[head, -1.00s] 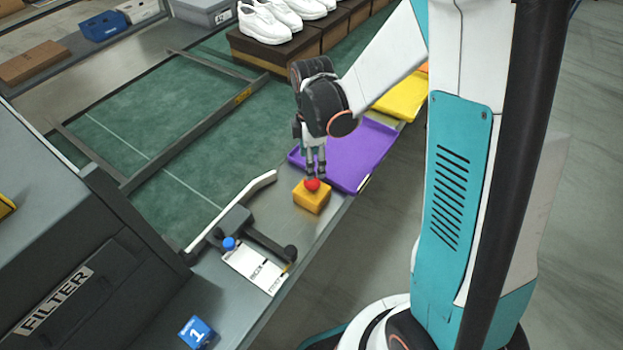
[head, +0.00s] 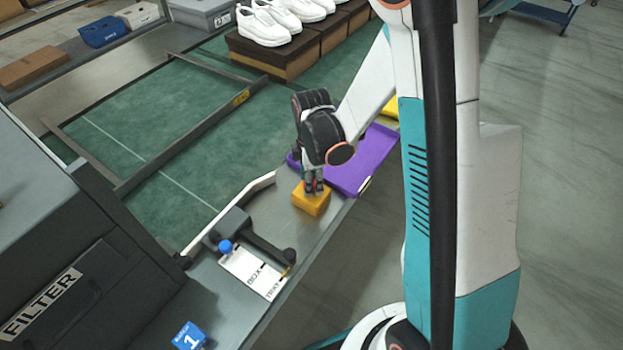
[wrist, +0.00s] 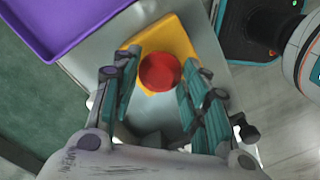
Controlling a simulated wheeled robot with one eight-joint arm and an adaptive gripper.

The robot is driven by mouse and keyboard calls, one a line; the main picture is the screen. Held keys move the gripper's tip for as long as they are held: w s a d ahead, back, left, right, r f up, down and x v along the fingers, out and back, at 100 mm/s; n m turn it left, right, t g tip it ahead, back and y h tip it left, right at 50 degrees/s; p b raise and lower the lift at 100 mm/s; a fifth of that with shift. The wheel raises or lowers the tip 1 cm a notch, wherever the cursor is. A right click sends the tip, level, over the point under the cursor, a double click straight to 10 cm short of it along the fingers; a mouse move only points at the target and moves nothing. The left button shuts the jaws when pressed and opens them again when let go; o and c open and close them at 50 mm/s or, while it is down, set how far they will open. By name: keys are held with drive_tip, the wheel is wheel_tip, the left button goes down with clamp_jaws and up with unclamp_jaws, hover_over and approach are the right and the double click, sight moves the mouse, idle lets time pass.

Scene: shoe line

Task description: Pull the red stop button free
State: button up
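The red stop button (wrist: 160,72) is a round red knob on top of a yellow box (head: 311,204). The yellow box also shows in the wrist view (wrist: 172,32). My gripper (head: 314,187) is down over the box, and its fingers hide the button in the head view. In the wrist view my gripper (wrist: 160,64) is open, with one finger on each side of the button. A narrow gap shows between each finger and the button.
A purple tray (head: 361,170) lies just behind the box on the grey ledge. A blue knob (head: 225,247) with a white label card and a blue "1" sign (head: 189,336) are nearer the front left. White shoes (head: 262,25) stand on brown boxes at the back.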

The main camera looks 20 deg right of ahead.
clamp_jaws()
drive_tip(key=shift+r+p, duration=0.4)
drive_tip(key=shift+r, duration=0.45)
drive_tip(key=o, duration=0.8)
unclamp_jaws()
wheel_tip(320, 180, up, 12)
drive_tip(key=shift+f, duration=0.1)
